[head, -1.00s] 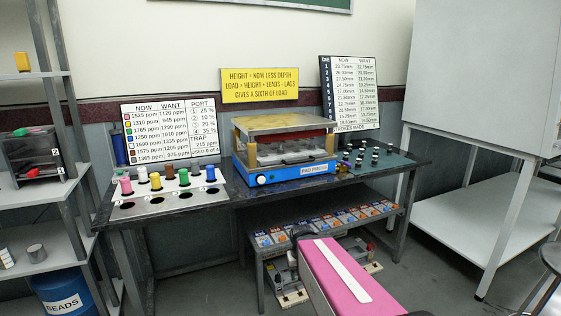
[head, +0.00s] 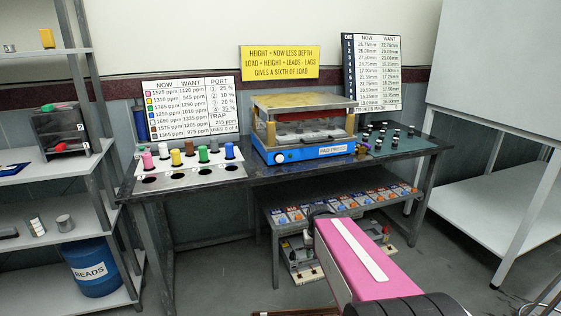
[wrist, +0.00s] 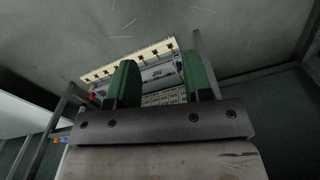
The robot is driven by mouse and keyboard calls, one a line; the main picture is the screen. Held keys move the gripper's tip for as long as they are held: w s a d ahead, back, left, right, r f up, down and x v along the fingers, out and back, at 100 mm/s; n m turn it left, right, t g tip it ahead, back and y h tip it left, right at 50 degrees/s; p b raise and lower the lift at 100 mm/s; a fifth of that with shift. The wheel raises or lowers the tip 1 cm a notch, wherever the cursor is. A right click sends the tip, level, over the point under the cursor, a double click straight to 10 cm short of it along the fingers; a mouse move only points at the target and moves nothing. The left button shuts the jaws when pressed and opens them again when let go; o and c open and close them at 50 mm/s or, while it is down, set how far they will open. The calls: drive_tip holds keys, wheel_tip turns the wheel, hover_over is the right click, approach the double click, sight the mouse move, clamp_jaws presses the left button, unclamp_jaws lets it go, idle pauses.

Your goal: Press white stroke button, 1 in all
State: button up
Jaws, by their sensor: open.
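The blue press (head: 300,153), labelled "PAD PRESS", stands on the dark bench in the head view. A small round white button (head: 279,157) sits on the left of its blue front face. My gripper (wrist: 160,75) shows in the wrist view with its two green fingers apart and nothing between them. In the head view my pink arm reaches low in front of the bench, below and apart from the press. The fingers cannot be made out there. The button does not show clearly in the wrist view.
Colored spools stand on a white plate with round holes (head: 190,178) left of the press. Dark knobs stand on a green panel (head: 400,145) at right. A lower shelf (head: 335,208) holds several small boxes. Shelving with a blue "BEADS" drum (head: 92,268) is at left. A white table (head: 480,205) is at right.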

clamp_jaws()
idle(1.5)
